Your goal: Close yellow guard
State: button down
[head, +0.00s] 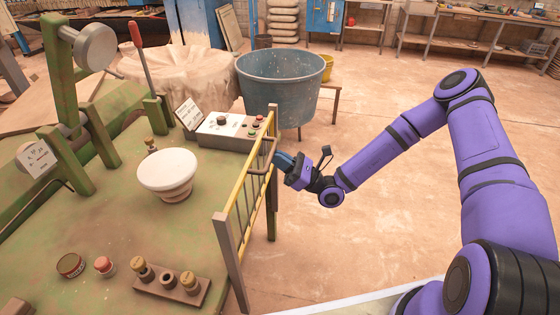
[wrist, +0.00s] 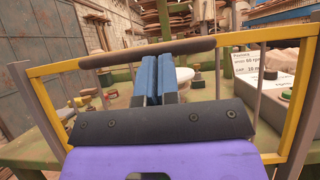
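The yellow guard (head: 240,188) is a barred yellow frame at the right edge of the green machine table, between brownish posts. In the wrist view its frame (wrist: 46,112) spans the picture, and its dark handle bar (wrist: 150,52) runs across near the top. My gripper (head: 279,158) is on the outer side of the guard, at the handle. In the wrist view its blue fingers (wrist: 157,72) are side by side, nearly together, with nothing seen between them. Their tips meet the bar in the picture; I cannot tell whether they touch it.
A control box (head: 228,130) with buttons stands on the table beyond the guard. A white bowl (head: 168,172) and a wooden block with knobs (head: 172,284) are on the table. A large blue tub (head: 280,84) stands behind. The floor to the right is mostly clear.

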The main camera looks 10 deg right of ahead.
jog(key=shift+a+r, duration=0.1)
jog(key=shift+r, duration=0.15)
jog(key=a+f+v, duration=0.1)
jog(key=v, duration=0.6)
jog(key=w+a+f+v, duration=0.1)
jog(key=f+v, duration=0.1)
jog(key=v, duration=0.4)
jog(key=s+d+r+n+g+h, duration=0.1)
jog(key=s+d+r+n+h, duration=0.2)
jog(key=s+r+n+h, duration=0.4)
jog(key=s+d+r+n+g+h, duration=0.1)
jog(key=s+d+r+n+h, duration=0.3)
jog(key=r, duration=1.6)
jog(key=s+d+r+n+g+h, duration=0.2)
jog(key=s+d+r+n+h, duration=0.1)
jog(key=s+r+n+h, duration=0.8)
jog(key=shift+s+d+r+n+h, duration=0.3)
jog(key=shift+s+d+r+h, duration=0.1)
jog(key=shift+s+r, duration=1.15)
jog(key=shift+s+f, duration=0.1)
